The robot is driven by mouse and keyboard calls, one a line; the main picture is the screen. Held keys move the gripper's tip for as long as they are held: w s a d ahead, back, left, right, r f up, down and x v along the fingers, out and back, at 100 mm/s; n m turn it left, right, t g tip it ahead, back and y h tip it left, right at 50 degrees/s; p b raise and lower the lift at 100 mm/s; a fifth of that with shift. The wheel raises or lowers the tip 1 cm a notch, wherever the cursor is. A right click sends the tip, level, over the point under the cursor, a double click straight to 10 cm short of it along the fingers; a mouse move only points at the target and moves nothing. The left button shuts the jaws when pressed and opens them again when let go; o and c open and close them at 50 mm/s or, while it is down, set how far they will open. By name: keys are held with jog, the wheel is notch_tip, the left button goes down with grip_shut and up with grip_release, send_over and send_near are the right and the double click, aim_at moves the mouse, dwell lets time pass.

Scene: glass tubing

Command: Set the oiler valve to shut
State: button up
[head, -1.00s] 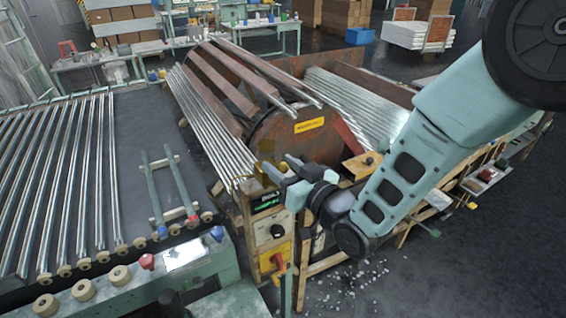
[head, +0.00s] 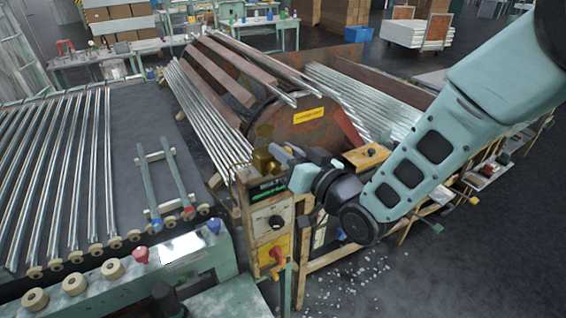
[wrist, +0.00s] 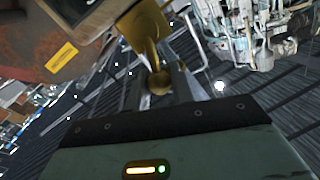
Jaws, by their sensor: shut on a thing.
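The brass oiler valve (head: 263,155) stands on top of the narrow control post, at the near end of the rusty drum. In the wrist view, its brass body (wrist: 147,32) is at the top centre, with a stem running down to a rounded knob (wrist: 159,83). My gripper (head: 277,158) reaches it from the right in the head view. In the wrist view, my gripper (wrist: 163,84) has its dark fingers on either side of the knob and is shut on it. The fingers hide part of the knob, and I cannot tell the valve's setting.
The control post (head: 268,222) below has a black dial and a red-and-yellow switch (head: 272,258). The rusty drum (head: 300,128) and bundles of glass tubes (head: 208,110) lie behind. A roller table (head: 120,130) is at left. Open floor with scattered shards lies at lower right.

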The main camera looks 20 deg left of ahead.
jog(key=f+m+b, duration=0.1)
jog(key=m+b, duration=0.3)
jog(key=w+d+f+m+t+b, duration=0.1)
jog(key=m+b, duration=0.3)
jog(key=b, duration=0.1)
jog(key=w+d+f+m+t+b, duration=0.1)
jog(key=f+m+b, duration=0.1)
jog(key=m+b, duration=0.1)
jog(key=shift+w+d+m+b, duration=0.1)
jog(key=shift+w+m+b, duration=0.25)
jog(key=shift+b, duration=0.35)
jog(key=shift+s+f+m+t+b, duration=0.1)
jog(key=shift+f+m+t+b, duration=0.2)
jog(key=shift+m+b, duration=0.5)
jog(key=shift+f+m+t+b, duration=0.25)
jog(key=shift+m+b, duration=0.15)
jog(key=shift+m, duration=0.65)
grip_shut()
jog(key=o, duration=0.9)
grip_release()
